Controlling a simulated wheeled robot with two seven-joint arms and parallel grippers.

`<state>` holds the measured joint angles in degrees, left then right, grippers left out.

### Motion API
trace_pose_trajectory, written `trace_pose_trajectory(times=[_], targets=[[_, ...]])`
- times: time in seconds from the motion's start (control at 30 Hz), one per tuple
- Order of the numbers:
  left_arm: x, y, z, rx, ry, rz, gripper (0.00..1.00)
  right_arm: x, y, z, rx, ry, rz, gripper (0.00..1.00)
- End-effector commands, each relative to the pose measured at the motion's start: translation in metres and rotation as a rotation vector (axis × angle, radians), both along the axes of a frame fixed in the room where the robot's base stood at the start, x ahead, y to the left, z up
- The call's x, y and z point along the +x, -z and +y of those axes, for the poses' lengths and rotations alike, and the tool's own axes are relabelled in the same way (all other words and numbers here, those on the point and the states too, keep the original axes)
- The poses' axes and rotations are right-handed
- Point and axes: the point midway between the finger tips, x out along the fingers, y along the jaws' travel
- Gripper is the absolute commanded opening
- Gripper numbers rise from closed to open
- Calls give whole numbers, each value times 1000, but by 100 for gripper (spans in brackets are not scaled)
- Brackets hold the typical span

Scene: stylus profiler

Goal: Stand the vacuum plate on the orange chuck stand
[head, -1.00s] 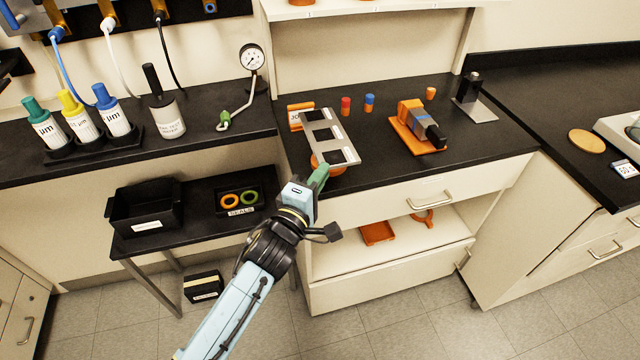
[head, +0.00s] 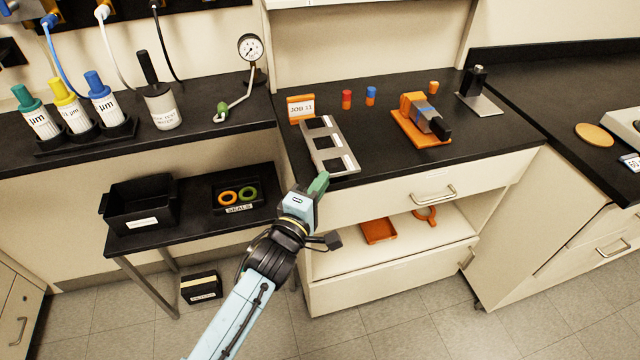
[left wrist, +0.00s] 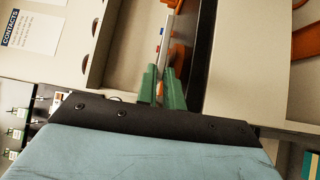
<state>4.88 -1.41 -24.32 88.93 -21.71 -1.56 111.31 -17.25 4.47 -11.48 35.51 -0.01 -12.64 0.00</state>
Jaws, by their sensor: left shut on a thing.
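The vacuum plate (head: 346,147) is a flat grey plate with dark square patches. In the head view it lies roughly level over the front of the black counter. My left gripper (head: 319,184) is shut on its near end. In the left wrist view the plate (left wrist: 168,40) shows as a thin pale strip running away from the green fingers (left wrist: 161,90). An orange part (left wrist: 181,55) shows beside it, on the counter side; I take it for the chuck stand. In the head view the plate hides that spot, so I cannot tell whether they touch. My right gripper is out of view.
An orange "JOB 11" sign (head: 301,108), a red cap (head: 347,99) and a blue cap (head: 370,96) stand behind the plate. An orange-based device (head: 422,120) is to the right. A gauge (head: 250,47) stands to the left. Below the counter edge is a drawer (head: 425,190).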

Motion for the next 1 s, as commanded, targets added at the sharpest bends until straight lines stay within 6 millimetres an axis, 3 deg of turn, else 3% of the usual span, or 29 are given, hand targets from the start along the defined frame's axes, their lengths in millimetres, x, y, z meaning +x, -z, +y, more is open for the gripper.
trace_pose_trajectory(times=[0.63,1.0], targets=[[0,0,0,-3,1,-10,0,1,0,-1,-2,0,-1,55],[0,10,0,-3,0,-9,0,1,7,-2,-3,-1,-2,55]])
